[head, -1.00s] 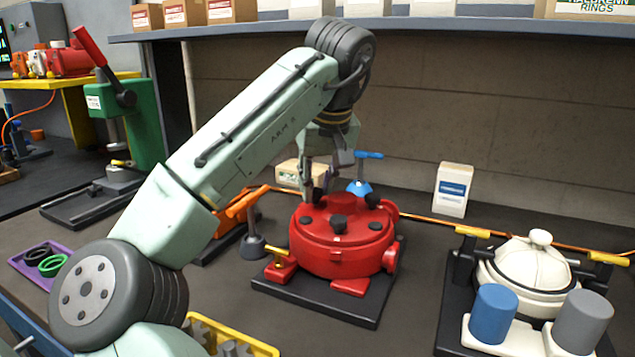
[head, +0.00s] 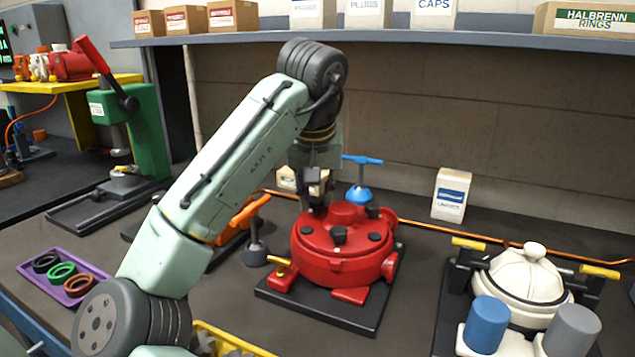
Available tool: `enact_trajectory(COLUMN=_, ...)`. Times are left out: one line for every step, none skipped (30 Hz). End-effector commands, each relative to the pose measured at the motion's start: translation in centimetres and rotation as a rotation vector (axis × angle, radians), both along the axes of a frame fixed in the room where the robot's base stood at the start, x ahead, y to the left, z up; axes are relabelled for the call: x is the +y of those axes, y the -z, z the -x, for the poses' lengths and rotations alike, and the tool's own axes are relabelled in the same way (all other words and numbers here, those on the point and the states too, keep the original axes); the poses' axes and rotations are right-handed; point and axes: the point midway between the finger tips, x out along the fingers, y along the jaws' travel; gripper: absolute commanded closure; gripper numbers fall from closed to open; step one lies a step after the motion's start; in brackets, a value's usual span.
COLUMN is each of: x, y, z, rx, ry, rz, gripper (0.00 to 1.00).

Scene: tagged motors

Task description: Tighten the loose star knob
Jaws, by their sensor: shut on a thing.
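A round red motor housing (head: 334,262) stands on a black base plate (head: 372,318) in the middle of the bench. Black star knobs stand up from its lid, one at the front (head: 339,235) and one at the right (head: 373,211). My gripper (head: 318,206) points down at the back left of the lid. It is shut on a black star knob there, and its fingers hide most of that knob. Whether this knob sits flush or raised cannot be told. Flat dark caps (head: 375,237) also lie on the lid.
A blue T-handle tool (head: 360,190) stands close behind the housing. An orange-handled tool (head: 256,240) is at left. A cream lidded unit (head: 520,275) with blue and grey cylinders stands right. A white box (head: 451,195) is at the back. A purple ring tray (head: 66,285) is far left.

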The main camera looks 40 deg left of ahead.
Motion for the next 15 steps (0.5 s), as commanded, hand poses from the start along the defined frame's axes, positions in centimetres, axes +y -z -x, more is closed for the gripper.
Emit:
enact_trajectory(x=0.03, y=-0.54, z=0.0, rx=-0.003, ry=0.047, rz=0.005, gripper=1.0)
enact_trajectory(x=0.05, y=-0.55, z=0.02, rx=-0.003, ry=0.076, rz=0.004, gripper=1.0)
enact_trajectory(x=0.09, y=-0.55, z=0.04, rx=-0.003, ry=0.114, rz=0.004, gripper=1.0)
enact_trajectory(x=0.11, y=-0.56, z=0.05, rx=-0.003, ry=0.142, rz=0.004, gripper=1.0)
enact_trajectory(x=0.15, y=-0.6, z=0.07, rx=-0.003, ry=0.17, rz=0.004, gripper=1.0)
enact_trajectory(x=0.19, y=-0.62, z=0.08, rx=-0.004, ry=0.208, rz=0.003, gripper=1.0)
enact_trajectory(x=0.21, y=-0.64, z=0.09, rx=-0.004, ry=0.237, rz=0.003, gripper=1.0)
enact_trajectory(x=0.24, y=-0.62, z=0.1, rx=-0.004, ry=0.265, rz=0.003, gripper=1.0)
enact_trajectory(x=0.27, y=-0.65, z=0.11, rx=-0.004, ry=0.303, rz=0.003, gripper=1.0)
enact_trajectory(x=0.31, y=-0.64, z=0.12, rx=-0.004, ry=0.331, rz=0.003, gripper=1.0)
enact_trajectory(x=0.33, y=-0.68, z=0.13, rx=-0.004, ry=0.359, rz=0.002, gripper=1.0)
enact_trajectory(x=0.38, y=-0.66, z=0.13, rx=-0.004, ry=0.397, rz=0.002, gripper=1.0)
enact_trajectory(x=0.41, y=-0.68, z=0.13, rx=-0.005, ry=0.425, rz=0.003, gripper=1.0)
enact_trajectory(x=0.44, y=-0.68, z=0.14, rx=-0.004, ry=0.454, rz=0.003, gripper=1.0)
enact_trajectory(x=0.48, y=-0.65, z=0.14, rx=-0.004, ry=0.491, rz=0.002, gripper=1.0)
